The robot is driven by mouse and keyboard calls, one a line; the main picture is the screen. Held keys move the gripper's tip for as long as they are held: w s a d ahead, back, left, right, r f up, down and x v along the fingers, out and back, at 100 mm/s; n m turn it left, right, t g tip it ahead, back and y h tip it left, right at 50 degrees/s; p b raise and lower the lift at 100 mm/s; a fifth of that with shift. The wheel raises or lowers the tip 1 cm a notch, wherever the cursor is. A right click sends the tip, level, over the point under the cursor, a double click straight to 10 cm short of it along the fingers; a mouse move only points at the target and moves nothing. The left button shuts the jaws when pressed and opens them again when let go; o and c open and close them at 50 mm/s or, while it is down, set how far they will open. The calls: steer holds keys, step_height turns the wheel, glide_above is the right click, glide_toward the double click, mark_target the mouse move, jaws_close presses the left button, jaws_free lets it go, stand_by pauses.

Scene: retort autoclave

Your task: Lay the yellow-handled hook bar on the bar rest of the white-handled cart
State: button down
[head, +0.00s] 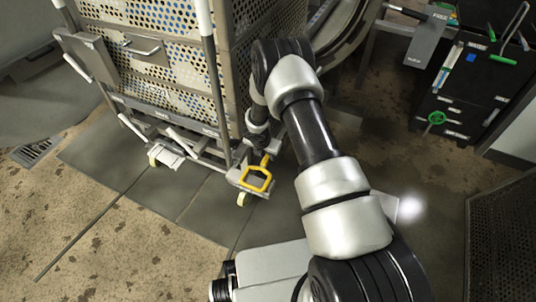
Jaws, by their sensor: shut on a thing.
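The yellow handle of the hook bar (257,179) is a loop beside the cart's lower right corner, just above a small metal bracket. I cannot tell whether they touch. My gripper (264,155) is small and dark here, between the cart corner and my forearm, at the upper end of the yellow loop. It is shut on the hook bar; the fingers and the rest of the bar are mostly hidden. The white-handled cart (168,128) stands at upper left with white upright handles and a perforated basket load. I cannot tell which of its low brackets is the bar rest.
A round autoclave opening (345,30) is behind my arm. A dark cabinet (470,100) with a green handwheel and green-handled tools stands at right. A perforated dark panel (503,240) is at lower right.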

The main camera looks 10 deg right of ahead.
steer(key=shift+w+f, duration=0.1)
steer(key=shift+f, duration=0.15)
stand_by(0.7)
